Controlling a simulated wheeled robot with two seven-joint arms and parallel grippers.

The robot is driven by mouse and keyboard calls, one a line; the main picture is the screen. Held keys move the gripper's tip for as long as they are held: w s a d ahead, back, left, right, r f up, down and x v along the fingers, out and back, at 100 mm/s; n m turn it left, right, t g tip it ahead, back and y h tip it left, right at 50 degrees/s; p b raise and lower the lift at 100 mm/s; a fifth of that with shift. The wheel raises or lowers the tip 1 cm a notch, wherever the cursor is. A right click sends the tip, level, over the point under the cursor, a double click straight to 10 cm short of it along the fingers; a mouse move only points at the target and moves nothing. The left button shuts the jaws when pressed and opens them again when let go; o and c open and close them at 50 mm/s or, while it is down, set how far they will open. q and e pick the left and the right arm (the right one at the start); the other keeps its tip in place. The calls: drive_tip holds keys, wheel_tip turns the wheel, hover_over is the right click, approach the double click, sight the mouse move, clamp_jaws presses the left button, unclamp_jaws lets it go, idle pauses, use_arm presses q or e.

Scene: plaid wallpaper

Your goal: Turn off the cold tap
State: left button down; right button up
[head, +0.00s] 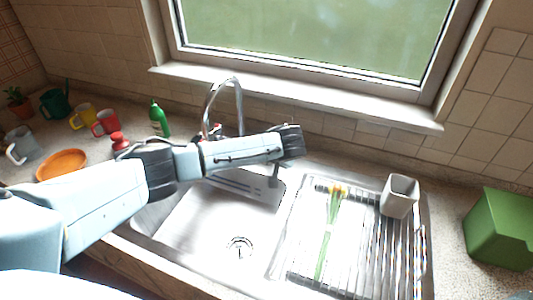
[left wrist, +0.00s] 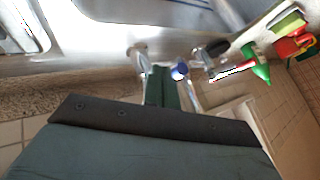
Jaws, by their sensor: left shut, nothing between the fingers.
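The chrome tap (head: 237,90) stands behind the sink, its tall curved spout rising above my left arm. In the left wrist view a blue-capped knob (left wrist: 180,70), which looks like the cold tap, sits just beside the fingertips of my left gripper (left wrist: 164,72). The gripper is shut and empty. I cannot tell whether it touches the knob. No water stream can be made out. My right gripper is not in view.
The steel sink (head: 215,225) lies below my left arm. The drainer (head: 375,255) holds flowers (head: 329,235) and a grey cup (head: 399,196). A green bottle (head: 158,118), mugs and an orange plate (head: 62,164) stand left. A green box (head: 500,228) is at the right.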

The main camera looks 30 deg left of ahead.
use_arm(q)
drive_tip(key=s+d+r, duration=0.3)
drive_tip(key=d+r, duration=0.3)
drive_tip(key=d, duration=0.3)
drive_tip(key=shift+s+r, duration=0.4)
